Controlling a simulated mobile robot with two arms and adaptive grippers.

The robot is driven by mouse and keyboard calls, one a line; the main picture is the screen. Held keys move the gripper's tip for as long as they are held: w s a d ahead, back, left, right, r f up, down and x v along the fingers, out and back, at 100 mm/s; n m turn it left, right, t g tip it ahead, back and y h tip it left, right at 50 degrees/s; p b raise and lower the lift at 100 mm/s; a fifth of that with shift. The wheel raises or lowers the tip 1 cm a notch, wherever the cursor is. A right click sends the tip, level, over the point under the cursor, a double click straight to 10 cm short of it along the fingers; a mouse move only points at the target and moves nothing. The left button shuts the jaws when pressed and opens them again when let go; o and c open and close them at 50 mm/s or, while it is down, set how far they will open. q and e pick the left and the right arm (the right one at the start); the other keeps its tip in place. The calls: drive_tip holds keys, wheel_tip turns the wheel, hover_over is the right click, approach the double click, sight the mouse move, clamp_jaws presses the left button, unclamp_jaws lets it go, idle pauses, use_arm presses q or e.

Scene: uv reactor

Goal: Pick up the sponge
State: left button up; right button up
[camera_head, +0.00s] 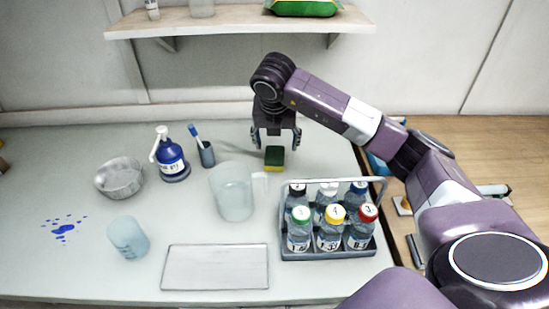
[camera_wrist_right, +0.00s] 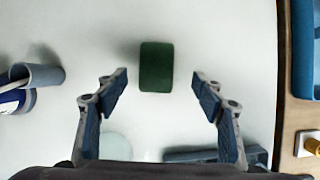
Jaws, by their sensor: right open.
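The sponge (camera_head: 274,157) has a dark green top and a yellow lower side. It lies on the white table behind the bottle rack. In the right wrist view the sponge (camera_wrist_right: 156,67) shows its green face, a little beyond the fingertips and midway between their lines. My right gripper (camera_head: 277,142) points down, open and empty, just above and behind the sponge in the head view. Its two fingers (camera_wrist_right: 162,85) are spread wide in the wrist view, apart from the sponge. My left gripper is not in view.
A clear pitcher (camera_head: 233,192) and a rack of several capped bottles (camera_head: 328,255) stand in front of the sponge. A pen cup (camera_head: 207,155), blue pump bottle (camera_head: 171,158) and metal bowl (camera_head: 119,178) are to the left. A shelf (camera_head: 240,20) hangs behind.

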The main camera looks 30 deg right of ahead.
sight(275, 155)
drive_tip(key=shift+f, duration=0.3)
drive_tip(key=shift+p+x, duration=0.75)
drive_tip(key=shift+p, duration=0.05)
drive_tip(key=x, duration=0.3)
drive_tip(key=shift+w+a+f+p, duration=0.2)
drive_tip(key=shift+w+f+p, duration=0.1)
drive_tip(key=shift+f+p, duration=0.1)
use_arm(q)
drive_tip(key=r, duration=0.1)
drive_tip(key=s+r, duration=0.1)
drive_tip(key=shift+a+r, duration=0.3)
use_arm(e)
drive_tip(key=c, duration=0.8)
